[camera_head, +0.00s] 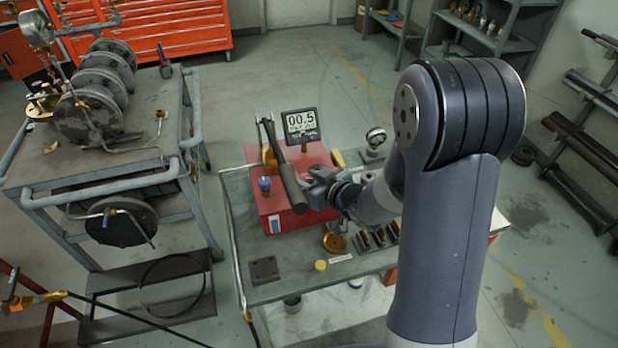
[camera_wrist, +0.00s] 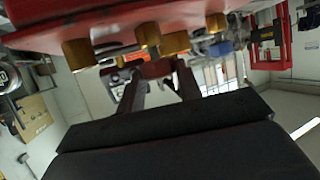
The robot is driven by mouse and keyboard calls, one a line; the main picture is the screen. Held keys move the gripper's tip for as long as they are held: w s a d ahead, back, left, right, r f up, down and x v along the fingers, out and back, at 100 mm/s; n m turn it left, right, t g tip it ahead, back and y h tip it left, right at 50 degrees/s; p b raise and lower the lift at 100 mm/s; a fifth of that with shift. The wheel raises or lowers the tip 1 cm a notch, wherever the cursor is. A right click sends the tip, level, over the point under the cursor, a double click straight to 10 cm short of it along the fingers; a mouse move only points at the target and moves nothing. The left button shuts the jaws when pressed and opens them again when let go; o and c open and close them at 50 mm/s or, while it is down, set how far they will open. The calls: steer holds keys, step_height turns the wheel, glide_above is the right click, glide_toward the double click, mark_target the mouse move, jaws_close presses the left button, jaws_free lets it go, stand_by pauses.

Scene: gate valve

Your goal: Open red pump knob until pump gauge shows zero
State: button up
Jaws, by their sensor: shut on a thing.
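The red pump (camera_head: 290,212) sits on the grey workbench, with a long dark lever (camera_head: 292,188) slanting over it. The digital pump gauge (camera_head: 301,122) stands behind it and reads 00.5. My gripper (camera_head: 312,182) is at the pump's right side, near the lever. In the wrist view my gripper (camera_wrist: 158,78) has its two fingers under the red body, shut on a small reddish part (camera_wrist: 153,70), apparently the red knob. The knob is mostly hidden by the fingers and, in the head view, by the lever and my arm.
Brass fittings (camera_wrist: 147,36) stick out close above my fingers in the wrist view. A blue-topped fitting (camera_head: 264,184) stands on the pump's left. A grey cart (camera_head: 60,172) stands left, across a floor gap.

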steer(key=shift+w+d+r+n+g+y+p, duration=0.1)
steer(key=shift+n+g+y+p, duration=0.55)
steer(key=shift+p, duration=0.2)
steer(key=shift+w+d+r+n+g+y+p, duration=0.1)
steer(key=shift+n+g+y+p, duration=0.45)
steer(key=shift+n+p, duration=0.25)
steer(key=shift+w+f+n+g+y+p, duration=0.15)
steer(key=shift+n+g+y+p, duration=0.65)
steer(key=shift+n+g+p, duration=0.5)
steer(key=o, duration=1)
steer(key=shift+c, duration=0.2)
steer(key=b+v, duration=0.1)
steer(key=v, duration=0.9)
steer(key=shift+d, duration=0.35)
